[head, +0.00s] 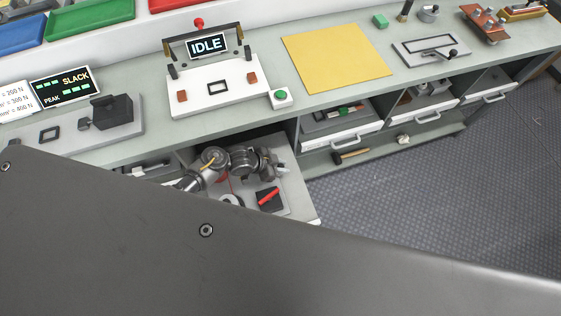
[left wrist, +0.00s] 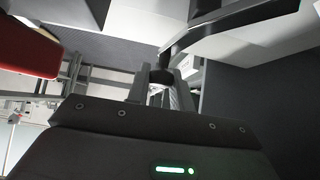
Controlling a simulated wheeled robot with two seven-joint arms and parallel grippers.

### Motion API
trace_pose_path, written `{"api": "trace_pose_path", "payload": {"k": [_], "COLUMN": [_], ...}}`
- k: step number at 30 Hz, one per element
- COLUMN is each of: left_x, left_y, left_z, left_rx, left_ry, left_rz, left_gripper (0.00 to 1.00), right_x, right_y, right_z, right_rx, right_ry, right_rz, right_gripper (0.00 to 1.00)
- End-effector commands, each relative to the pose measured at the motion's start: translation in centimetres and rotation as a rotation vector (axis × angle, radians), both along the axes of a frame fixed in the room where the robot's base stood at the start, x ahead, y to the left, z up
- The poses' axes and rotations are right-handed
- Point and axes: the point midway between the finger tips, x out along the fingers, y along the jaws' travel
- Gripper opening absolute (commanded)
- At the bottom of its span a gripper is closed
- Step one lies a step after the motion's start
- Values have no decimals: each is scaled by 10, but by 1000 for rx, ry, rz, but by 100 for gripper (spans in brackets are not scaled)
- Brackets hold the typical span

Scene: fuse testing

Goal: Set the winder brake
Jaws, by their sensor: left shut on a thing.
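My left gripper (head: 266,168) reaches in from the left over an open drawer (head: 297,205) below the bench top. A black block with a red lever (head: 268,197) lies in this drawer, just below the gripper in the picture. A pale ring-shaped part (head: 231,200) sits beside it. In the left wrist view my gripper (left wrist: 163,88) is shut at the near end of a dark bent bar (left wrist: 235,27) that looks like a handle. Which part this bar belongs to is not clear. My right gripper is not in view.
A device showing IDLE (head: 207,44) and a SLACK/PEAK display (head: 65,87) stand on the bench. A green button (head: 281,97) and a yellow mat (head: 337,58) are to the right. My dark body part covers the lower head view. Floor (head: 480,170) is clear at right.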

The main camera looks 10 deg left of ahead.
Motion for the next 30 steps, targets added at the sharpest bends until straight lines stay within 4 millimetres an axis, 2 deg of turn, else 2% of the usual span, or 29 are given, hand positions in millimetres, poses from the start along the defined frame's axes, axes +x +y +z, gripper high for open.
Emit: {"api": "trace_pose_path", "payload": {"k": [9, 25, 26, 30], "left_x": [-6, -8, -8, -8], "left_y": [-1, -2, -2, -2], "left_z": [0, 0, 0, 0], "left_rx": [2, -1, -1, -1], "left_ry": [-1, -1, -1, -1], "left_rz": [-120, -145, -145, -145], "left_gripper": [0, 0, 24, 42], "right_x": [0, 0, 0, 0], "right_y": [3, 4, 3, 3], "right_z": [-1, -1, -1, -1], "right_rx": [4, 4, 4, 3], "right_ry": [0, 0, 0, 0], "right_rz": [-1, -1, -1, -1], "right_gripper": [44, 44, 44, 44]}}
